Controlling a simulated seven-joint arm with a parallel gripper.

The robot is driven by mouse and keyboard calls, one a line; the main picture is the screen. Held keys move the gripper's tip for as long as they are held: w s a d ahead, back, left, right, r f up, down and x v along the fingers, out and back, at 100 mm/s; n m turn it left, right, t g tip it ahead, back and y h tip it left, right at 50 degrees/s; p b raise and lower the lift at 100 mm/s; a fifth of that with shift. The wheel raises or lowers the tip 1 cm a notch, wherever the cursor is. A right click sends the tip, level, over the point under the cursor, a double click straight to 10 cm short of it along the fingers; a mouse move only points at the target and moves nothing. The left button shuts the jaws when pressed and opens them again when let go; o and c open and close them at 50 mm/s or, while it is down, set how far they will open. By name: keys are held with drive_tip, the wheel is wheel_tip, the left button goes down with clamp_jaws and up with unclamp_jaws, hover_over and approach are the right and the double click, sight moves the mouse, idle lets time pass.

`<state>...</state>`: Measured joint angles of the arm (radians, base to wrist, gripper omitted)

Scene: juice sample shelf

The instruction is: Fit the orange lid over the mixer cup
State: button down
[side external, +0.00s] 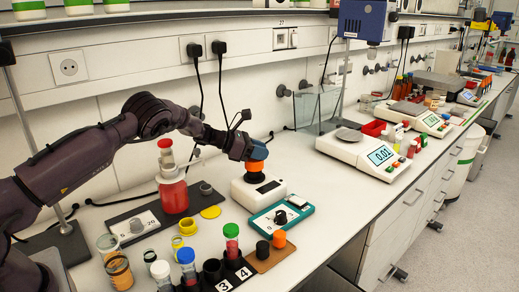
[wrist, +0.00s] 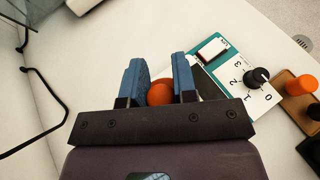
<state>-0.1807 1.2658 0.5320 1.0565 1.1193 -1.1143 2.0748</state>
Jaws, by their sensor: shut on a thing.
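My gripper (side external: 257,154) is shut on the orange lid (side external: 256,166) and points down over a small white device (side external: 259,192). In the wrist view the rounded orange lid (wrist: 160,93) sits between the two blue fingers (wrist: 158,88). The mixer cup (side external: 255,178) shows as a dark, orange-tinted piece on top of the white device, directly under the lid. The lid looks in line with the cup and very close to it or touching; I cannot tell if it is seated. In the wrist view the cup is hidden by the lid and gripper.
A teal dial box (side external: 281,217) stands just in front of the white device. A wooden board with an orange knob (side external: 279,238) and a black knob (side external: 263,250) is nearer. A red bottle (side external: 173,194) stands to the left, a scale (side external: 367,155) to the right.

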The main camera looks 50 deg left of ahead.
drive_tip(key=shift+f, duration=1.05)
idle(0.4)
drive_tip(key=c, duration=0.8)
unclamp_jaws()
